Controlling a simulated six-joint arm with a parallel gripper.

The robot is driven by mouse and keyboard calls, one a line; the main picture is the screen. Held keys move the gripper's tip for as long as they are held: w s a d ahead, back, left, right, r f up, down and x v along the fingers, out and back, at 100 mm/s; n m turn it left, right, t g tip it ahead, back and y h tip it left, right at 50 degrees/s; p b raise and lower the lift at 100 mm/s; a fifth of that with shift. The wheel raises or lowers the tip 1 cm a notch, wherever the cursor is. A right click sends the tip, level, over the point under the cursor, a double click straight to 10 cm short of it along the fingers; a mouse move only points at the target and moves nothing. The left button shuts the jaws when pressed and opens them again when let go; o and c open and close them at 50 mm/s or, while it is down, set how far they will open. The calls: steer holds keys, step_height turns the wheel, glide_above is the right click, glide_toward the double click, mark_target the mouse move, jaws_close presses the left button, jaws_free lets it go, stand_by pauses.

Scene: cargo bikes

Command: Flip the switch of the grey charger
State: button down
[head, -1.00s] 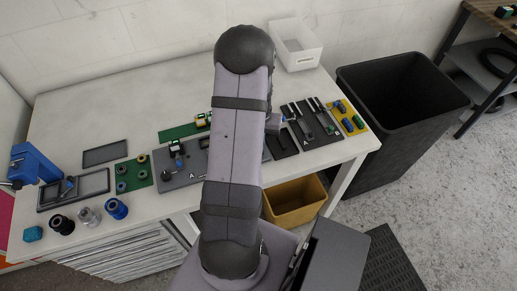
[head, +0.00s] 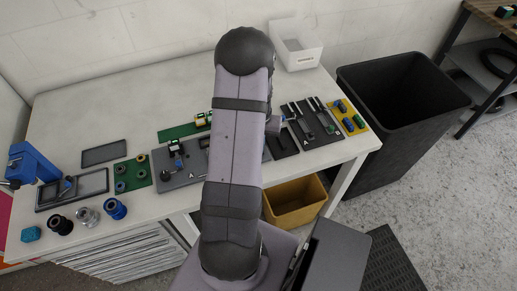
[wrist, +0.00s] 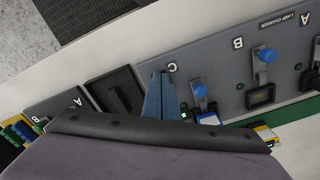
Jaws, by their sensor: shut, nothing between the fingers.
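A grey board (wrist: 225,62) labelled as a lamp charger carries stations A, B and C in the wrist view. Its left part shows in the head view (head: 170,183); my arm hides the rest. Station C has a blue-knobbed lever (wrist: 200,90) and a small green light beside it. Station B has another blue-knobbed lever (wrist: 266,54) and a dark dock (wrist: 261,96). I cannot tell which part is the grey charger. My gripper (wrist: 160,78) is shut and empty, its blue fingers beside the C label, left of that station's lever. Contact is unclear.
A black panel (wrist: 117,92) and another grey board (wrist: 60,104) lie left of the gripper in the wrist view. A white bin (head: 296,52) stands at the back of the table. A blue vise (head: 34,165) stands at the left. The table's back left is clear.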

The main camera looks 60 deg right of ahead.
steer(key=shift+r, duration=0.1)
step_height(320, 180, up, 7)
steer(key=p, duration=0.5)
steer(key=shift+p, duration=0.4)
stand_by(0.3)
steer(key=s+a+n+g+y, duration=0.1)
steer(key=s+a+y, duration=0.25)
steer(key=a, duration=1.05)
steer(key=w+a+r+n+h, duration=0.1)
steer(key=w+a+r+n, duration=0.2)
steer(key=a, duration=0.5)
steer(key=w+a+r+n+h, duration=0.1)
steer(key=w+a+r+n, duration=0.3)
steer(key=a, duration=0.4)
steer(key=w+a+r+n+t+h+b, duration=0.1)
steer(key=w+a+r+n, duration=0.2)
steer(key=w+a+n, duration=0.2)
steer(key=a+n, duration=0.2)
steer(key=a, duration=0.1)
steer(key=shift+w+a+r, duration=0.15)
steer(key=shift+w+a, duration=0.15)
steer(key=shift+a, duration=0.05)
steer(key=shift+h, duration=0.25)
